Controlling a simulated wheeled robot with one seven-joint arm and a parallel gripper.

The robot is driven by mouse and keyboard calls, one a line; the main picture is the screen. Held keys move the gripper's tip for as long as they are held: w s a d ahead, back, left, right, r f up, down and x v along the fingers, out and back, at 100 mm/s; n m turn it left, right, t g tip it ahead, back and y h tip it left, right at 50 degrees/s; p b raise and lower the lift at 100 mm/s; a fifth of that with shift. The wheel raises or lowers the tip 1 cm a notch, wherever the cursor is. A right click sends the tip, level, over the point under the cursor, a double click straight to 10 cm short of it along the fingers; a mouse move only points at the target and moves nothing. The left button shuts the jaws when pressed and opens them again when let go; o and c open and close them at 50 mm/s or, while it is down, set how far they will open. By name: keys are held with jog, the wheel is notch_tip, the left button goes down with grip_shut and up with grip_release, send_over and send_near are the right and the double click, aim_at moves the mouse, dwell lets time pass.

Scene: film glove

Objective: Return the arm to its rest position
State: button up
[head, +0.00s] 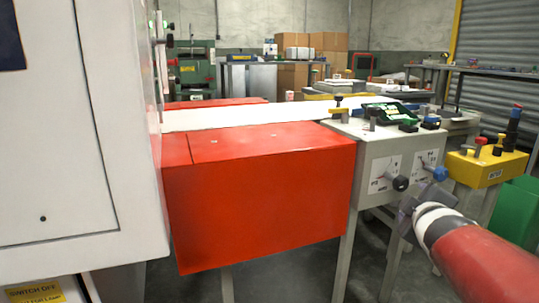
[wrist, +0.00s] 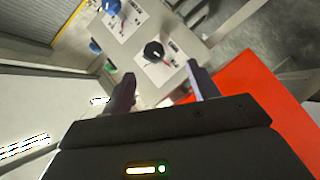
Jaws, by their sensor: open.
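My arm (head: 470,250), with a red sleeve and a white band, reaches in from the lower right of the head view. My gripper (head: 410,208) is at its end, in front of the grey control box (head: 376,158) and just below its knobs. In the wrist view my gripper (wrist: 162,84) has its two dark fingers apart with nothing between them. A black knob (wrist: 153,50) on a white label plate shows beyond the fingertips, apart from them. A blue knob (wrist: 112,6) is farther off. The head view also shows the black knob (head: 400,183) and the blue knob (head: 439,173).
A large red cover (head: 265,195) juts out left of the control box. A white cabinet (head: 70,130) fills the left side. A yellow box (head: 486,167) and a green bin (head: 519,212) stand at right, near my arm. Thin table legs stand below the control box.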

jog(key=s+a+f+m+g+y, duration=0.1)
jog(key=s+a+f+m+g, duration=0.2)
jog(key=s+a+f, duration=0.35)
jog(key=s+a+f+m+g+y, duration=0.2)
jog(key=s+a+f+m+g, duration=0.15)
jog(key=s, duration=0.55)
jog(key=s+a+f+m+g+y, duration=0.1)
jog(key=s+a+f+m+g, duration=0.25)
jog(key=s+a, duration=0.3)
notch_tip(320, 180, up, 14)
jog(key=d+t+p, duration=0.1)
jog(key=p, duration=1.2)
jog(key=shift+f+n, duration=0.25)
jog(key=shift+n, duration=0.05)
jog(key=shift+d, duration=0.1)
